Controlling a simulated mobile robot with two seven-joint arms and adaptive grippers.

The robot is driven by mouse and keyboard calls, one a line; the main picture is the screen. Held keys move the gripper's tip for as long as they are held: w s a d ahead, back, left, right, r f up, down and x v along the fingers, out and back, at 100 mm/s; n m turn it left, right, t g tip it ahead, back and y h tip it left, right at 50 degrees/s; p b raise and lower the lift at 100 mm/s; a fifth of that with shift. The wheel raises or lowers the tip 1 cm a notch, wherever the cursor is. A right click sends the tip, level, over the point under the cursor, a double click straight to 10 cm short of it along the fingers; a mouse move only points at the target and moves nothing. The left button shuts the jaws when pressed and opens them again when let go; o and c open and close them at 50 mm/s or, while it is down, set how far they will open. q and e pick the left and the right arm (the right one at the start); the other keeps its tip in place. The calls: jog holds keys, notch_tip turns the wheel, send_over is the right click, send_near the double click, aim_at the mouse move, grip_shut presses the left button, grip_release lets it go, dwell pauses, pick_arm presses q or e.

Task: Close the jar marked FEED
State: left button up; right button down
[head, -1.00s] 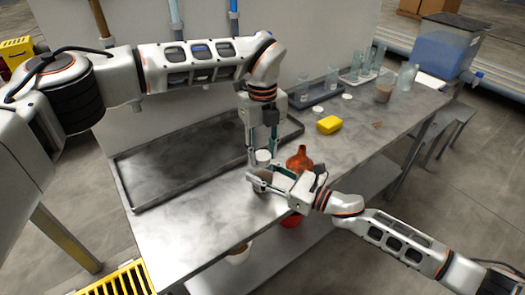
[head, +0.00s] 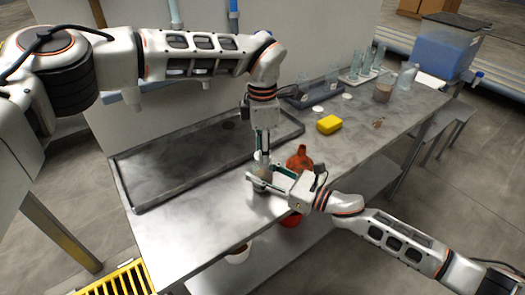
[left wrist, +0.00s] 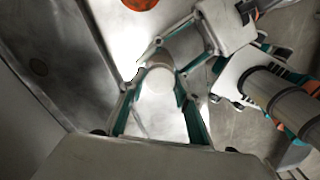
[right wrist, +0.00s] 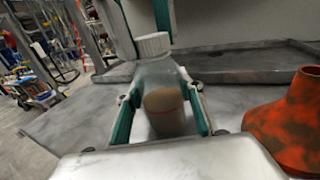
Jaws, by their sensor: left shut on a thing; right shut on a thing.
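A clear glass jar (right wrist: 165,98) with brown material in its lower part stands upright between the fingers of my right gripper (right wrist: 163,112), which is shut on it. A white lid (right wrist: 152,45) sits at the jar's mouth; I cannot tell how far it is threaded. My left gripper (left wrist: 158,85) comes from above and is shut on the lid, which shows as a pale disc (left wrist: 159,80) in the left wrist view. In the head view the left gripper (head: 261,155) is right above the right gripper (head: 264,183). No FEED marking is readable.
An orange-red flask (head: 299,158) stands close to the right gripper. A yellow block (head: 329,124) lies further back. A shallow dark tray (head: 150,172) fills the left of the steel table. Glassware (head: 383,86) and a blue tank (head: 443,45) are at the far right.

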pick_arm(q)
jog(key=m, duration=0.3)
jog(key=shift+m, duration=0.4)
jog(key=o, duration=1.2)
jog(key=shift+r, duration=2.25)
jog(key=shift+c, duration=0.4)
